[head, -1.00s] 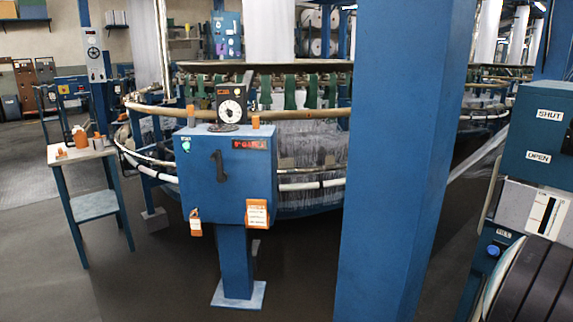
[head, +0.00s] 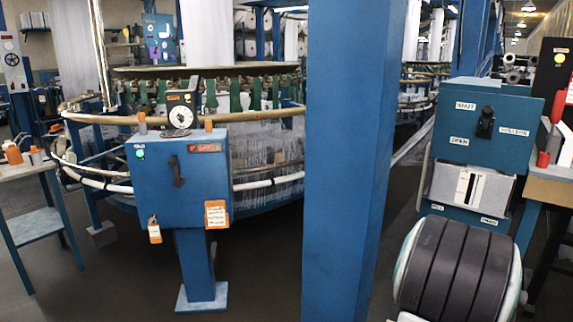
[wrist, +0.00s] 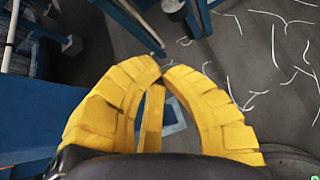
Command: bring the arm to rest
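My gripper (wrist: 162,66) shows in the wrist view with curved yellow ribbed fingers. Their tips meet or nearly meet, with nothing visible between the tips. A third yellow finger stands in the gap behind them. The gripper points down over the dark floor (wrist: 240,55). It is not recognisable in the head view, so the pose of the whole arm cannot be told.
A blue column (head: 350,160) stands ahead, with a blue control box (head: 178,180) on a post left of it. A circular loom (head: 265,140) lies behind. A labelled blue cabinet (head: 487,122) stands right. White thread scraps (wrist: 262,92) litter the floor.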

